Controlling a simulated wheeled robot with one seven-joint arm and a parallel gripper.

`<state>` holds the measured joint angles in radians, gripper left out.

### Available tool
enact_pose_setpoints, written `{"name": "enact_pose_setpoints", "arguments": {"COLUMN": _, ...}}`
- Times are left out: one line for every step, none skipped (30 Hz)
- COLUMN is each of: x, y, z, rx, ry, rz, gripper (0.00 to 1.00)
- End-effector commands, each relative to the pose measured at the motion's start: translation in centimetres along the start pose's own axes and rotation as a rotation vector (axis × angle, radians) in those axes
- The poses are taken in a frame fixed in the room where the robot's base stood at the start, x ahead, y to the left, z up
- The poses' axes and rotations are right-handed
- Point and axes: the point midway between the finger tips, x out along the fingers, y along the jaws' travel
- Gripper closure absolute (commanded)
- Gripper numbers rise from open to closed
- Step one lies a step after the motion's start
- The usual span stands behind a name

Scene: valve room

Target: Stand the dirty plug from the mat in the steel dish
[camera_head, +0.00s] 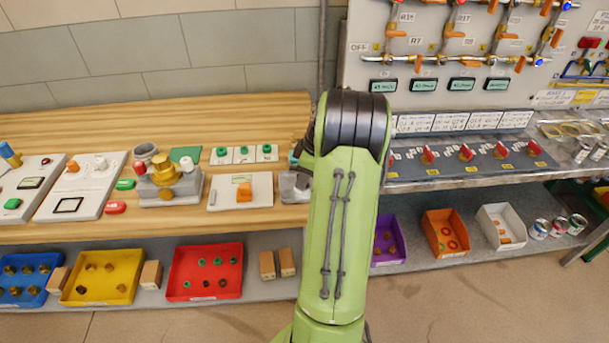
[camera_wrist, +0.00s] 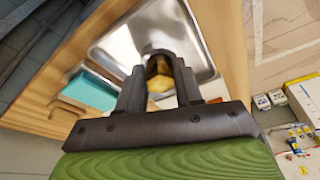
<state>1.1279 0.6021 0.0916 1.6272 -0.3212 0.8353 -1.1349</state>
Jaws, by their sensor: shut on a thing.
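In the wrist view my gripper (camera_wrist: 159,75) is shut on the dirty plug (camera_wrist: 160,68), a small dark piece with a brassy yellow part between the fingers. The fingers hide much of it. Behind it lies the steel dish (camera_wrist: 122,40), a shiny basin with rounded corners. The plug shows against the dish's near part; I cannot tell its height above the dish floor. A teal flat piece (camera_wrist: 92,92) lies left of the dish; I cannot tell whether it is the mat. In the head view my arm hides my gripper and the plug.
The wooden bench (camera_head: 120,232) holds a brass valve fixture (camera_head: 165,180) and a pale board with an orange part (camera_head: 244,194). A red bin (camera_head: 205,291) and a yellow bin (camera_head: 103,297) stand below. A valve panel (camera_head: 440,75) rises at the right.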

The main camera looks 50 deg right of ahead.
Motion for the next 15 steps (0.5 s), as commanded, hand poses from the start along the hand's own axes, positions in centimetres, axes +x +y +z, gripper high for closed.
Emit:
{"name": "enact_pose_setpoints", "arguments": {"x": -0.04, "y": 0.01, "z": -0.02, "rx": 0.0, "ry": 0.0, "rz": 0.001, "gripper": 1.0}}
{"name": "enact_pose_setpoints", "arguments": {"x": -0.04, "y": 0.02, "z": -0.01, "rx": 0.0, "ry": 0.0, "rz": 0.001, "gripper": 1.0}}
{"name": "enact_pose_setpoints", "arguments": {"x": -0.04, "y": 0.01, "z": -0.01, "rx": 0.0, "ry": 0.0, "rz": 0.001, "gripper": 1.0}}
{"name": "enact_pose_setpoints", "arguments": {"x": -0.04, "y": 0.02, "z": -0.01, "rx": 0.0, "ry": 0.0, "rz": 0.001, "gripper": 1.0}}
{"name": "enact_pose_setpoints", "arguments": {"x": -0.04, "y": 0.02, "z": -0.01, "rx": 0.0, "ry": 0.0, "rz": 0.001, "gripper": 1.0}}
{"name": "enact_pose_setpoints", "arguments": {"x": -0.01, "y": 0.02, "z": 0.0, "rx": 0.0, "ry": 0.0, "rz": 0.001, "gripper": 1.0}}
{"name": "enact_pose_setpoints", "arguments": {"x": 0.02, "y": 0.02, "z": 0.01, "rx": 0.0, "ry": 0.0, "rz": 0.001, "gripper": 1.0}}
{"name": "enact_pose_setpoints", "arguments": {"x": 0.07, "y": 0.02, "z": 0.02, "rx": 0.0, "ry": 0.0, "rz": 0.001, "gripper": 1.0}}
{"name": "enact_pose_setpoints", "arguments": {"x": 0.16, "y": 0.02, "z": 0.04, "rx": 0.0, "ry": 0.0, "rz": 0.001, "gripper": 1.0}}
{"name": "enact_pose_setpoints", "arguments": {"x": 0.23, "y": 0.02, "z": 0.07, "rx": 0.0, "ry": 0.0, "rz": 0.001, "gripper": 1.0}}
{"name": "enact_pose_setpoints", "arguments": {"x": 0.31, "y": 0.02, "z": 0.09, "rx": 0.0, "ry": 0.0, "rz": 0.001, "gripper": 1.0}}
{"name": "enact_pose_setpoints", "arguments": {"x": 0.43, "y": 0.01, "z": 0.13, "rx": 0.0, "ry": 0.0, "rz": 0.0, "gripper": 1.0}}
{"name": "enact_pose_setpoints", "arguments": {"x": 0.51, "y": 0.01, "z": 0.16, "rx": 0.0, "ry": 0.0, "rz": 0.0, "gripper": 1.0}}
{"name": "enact_pose_setpoints", "arguments": {"x": 0.6, "y": 0.0, "z": 0.19, "rx": 0.0, "ry": -0.001, "rz": -0.001, "gripper": 1.0}}
{"name": "enact_pose_setpoints", "arguments": {"x": 0.72, "y": -0.02, "z": 0.24, "rx": 0.001, "ry": -0.001, "rz": -0.001, "gripper": 1.0}}
